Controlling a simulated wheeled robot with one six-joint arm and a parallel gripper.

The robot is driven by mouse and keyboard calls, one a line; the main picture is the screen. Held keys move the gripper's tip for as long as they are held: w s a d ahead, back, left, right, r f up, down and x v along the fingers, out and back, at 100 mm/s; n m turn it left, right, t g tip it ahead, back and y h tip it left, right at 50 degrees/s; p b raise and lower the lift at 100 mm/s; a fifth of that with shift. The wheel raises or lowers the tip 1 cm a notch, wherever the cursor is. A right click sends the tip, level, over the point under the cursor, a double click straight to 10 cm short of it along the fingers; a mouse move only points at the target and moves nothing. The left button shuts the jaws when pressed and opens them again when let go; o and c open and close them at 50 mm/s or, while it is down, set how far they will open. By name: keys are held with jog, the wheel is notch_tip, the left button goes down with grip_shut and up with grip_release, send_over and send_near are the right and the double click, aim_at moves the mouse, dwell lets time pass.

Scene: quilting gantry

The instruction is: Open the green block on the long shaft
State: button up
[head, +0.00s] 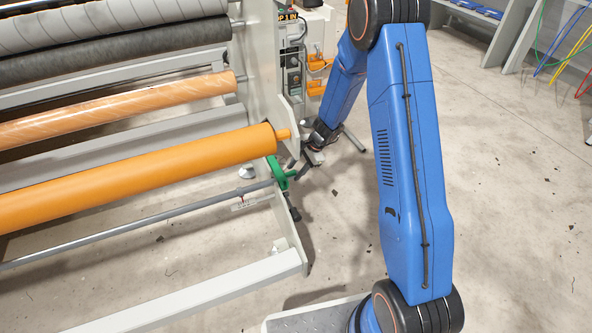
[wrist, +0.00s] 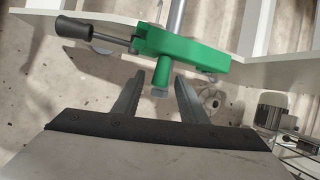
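The green block (wrist: 185,47) sits on the end of the long shaft (wrist: 177,15) in the wrist view. A dark-handled lever (wrist: 75,29) with a metal rod sticks out from its left side. A green stub with a pale tip (wrist: 160,80) points from the block toward my gripper. My gripper (wrist: 157,78) is open, its two dark fingers on either side of the stub; I cannot tell whether they touch it. In the head view the green block (head: 279,172) sits at the right end of the shaft (head: 150,226), with my gripper (head: 304,170) close on its right.
An orange roller (head: 140,178) lies above the shaft, with a wood-toned roller (head: 120,108) behind it. The pale frame's end plate (head: 262,65) stands behind the block. A low frame beam (head: 200,297) lies in front. The floor (head: 510,190) on the right is mostly clear.

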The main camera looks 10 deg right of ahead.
grip_shut()
jog(key=shift+w+r, duration=0.1)
jog(key=shift+r, duration=0.05)
